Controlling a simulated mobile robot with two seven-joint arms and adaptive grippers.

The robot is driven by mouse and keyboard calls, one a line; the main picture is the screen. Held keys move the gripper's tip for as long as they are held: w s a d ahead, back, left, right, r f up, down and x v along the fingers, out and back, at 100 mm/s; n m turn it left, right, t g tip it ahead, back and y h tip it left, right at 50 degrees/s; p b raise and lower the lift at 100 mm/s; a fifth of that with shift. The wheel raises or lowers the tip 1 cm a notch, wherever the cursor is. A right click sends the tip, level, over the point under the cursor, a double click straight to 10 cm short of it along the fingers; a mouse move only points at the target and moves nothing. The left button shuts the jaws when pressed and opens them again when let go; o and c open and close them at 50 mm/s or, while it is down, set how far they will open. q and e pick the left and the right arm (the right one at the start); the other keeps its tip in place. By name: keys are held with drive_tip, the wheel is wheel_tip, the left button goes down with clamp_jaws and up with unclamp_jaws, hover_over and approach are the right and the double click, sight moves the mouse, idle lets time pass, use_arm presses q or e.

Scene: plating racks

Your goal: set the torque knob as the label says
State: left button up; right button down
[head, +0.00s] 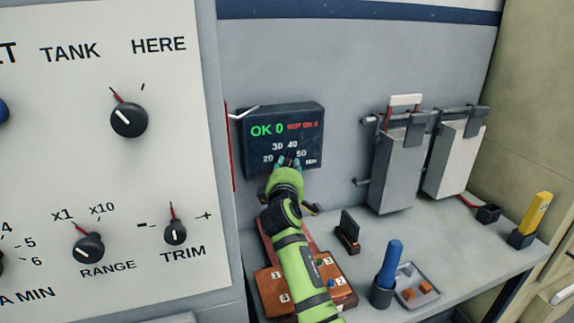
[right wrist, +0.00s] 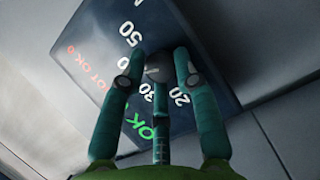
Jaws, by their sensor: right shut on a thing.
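A dark tester box (head: 255,160) is on the grey wall, with a green "OK 0", red text beside it and the numbers 20, 30, 40 and 50 around its dial. It also shows in the right wrist view, tilted (right wrist: 97,45). My right gripper (head: 288,161) reaches up to the dial. In the right wrist view its green fingers close around the dark torque knob (right wrist: 157,68) at the centre of the numbers. The fingers mostly hide the knob, and I cannot read where it points. I cannot make out a torque label. My left gripper is not in view.
A white panel (head: 60,180) with several other knobs stands at the left. Below my right arm lies a brown board (head: 270,298) with numbered places. A blue-handled tool (head: 391,262), a small tray (head: 428,277) and a yellow item (head: 535,212) are on the bench (head: 460,250).

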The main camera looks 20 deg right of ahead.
drive_tip(key=shift+d, duration=0.15)
idle(0.4)
drive_tip(key=c, duration=0.9)
unclamp_jaws()
drive_tip(key=shift+c, duration=0.2)
drive_tip(key=shift+d, duration=0.15)
drive_tip(key=shift+s, duration=0.1)
drive_tip(key=shift+s+a, duration=0.15)
drive_tip(key=shift+a, duration=0.1)
drive_tip(key=v, duration=0.7)
drive_tip(key=shift+s+d, duration=0.1)
drive_tip(key=shift+d, duration=0.05)
